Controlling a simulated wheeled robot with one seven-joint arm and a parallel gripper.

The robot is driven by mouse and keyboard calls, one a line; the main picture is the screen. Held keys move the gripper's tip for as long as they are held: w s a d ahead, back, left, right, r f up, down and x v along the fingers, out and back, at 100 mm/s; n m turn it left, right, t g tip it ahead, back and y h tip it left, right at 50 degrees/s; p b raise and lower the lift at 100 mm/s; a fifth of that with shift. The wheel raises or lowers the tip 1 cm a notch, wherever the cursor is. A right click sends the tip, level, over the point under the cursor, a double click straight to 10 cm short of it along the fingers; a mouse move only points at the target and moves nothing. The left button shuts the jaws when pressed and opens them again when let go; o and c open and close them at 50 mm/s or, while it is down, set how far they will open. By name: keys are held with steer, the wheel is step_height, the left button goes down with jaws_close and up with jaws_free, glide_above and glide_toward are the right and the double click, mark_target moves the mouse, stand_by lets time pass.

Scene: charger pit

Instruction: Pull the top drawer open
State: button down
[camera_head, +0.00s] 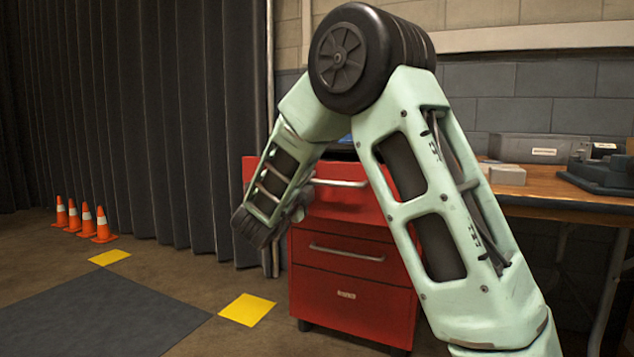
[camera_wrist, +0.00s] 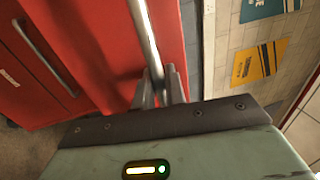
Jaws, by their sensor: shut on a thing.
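The red cabinet (camera_head: 350,300) stands in the middle of the head view. Its top drawer (camera_head: 345,204) stands out well past the lower drawer fronts, so it is open. The drawer's metal bar handle (camera_head: 338,183) runs across its front. In the wrist view my gripper (camera_wrist: 160,88) is shut on this bar handle (camera_wrist: 144,35), with one finger on each side. In the head view my wrist and forearm hide most of the gripper and the left end of the handle. My upper arm covers the drawer's right side.
The second drawer (camera_head: 345,253) and bottom drawer (camera_head: 345,298) are shut. A wooden workbench (camera_head: 570,190) with a grey box (camera_head: 540,148) stands at right. Orange cones (camera_head: 102,225) line the dark curtain (camera_head: 130,110) at left. The floor left of the cabinet is clear, with yellow patches (camera_head: 247,309).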

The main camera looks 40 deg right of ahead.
steer(key=shift+s+a, duration=0.2)
steer(key=shift+a, duration=0.3)
steer(key=c, duration=1.8)
jaws_free()
steer(key=p+v, duration=0.4)
steer(key=v, duration=1.3)
steer(key=shift+a+f, duration=0.15)
steer(key=shift+a, duration=0.05)
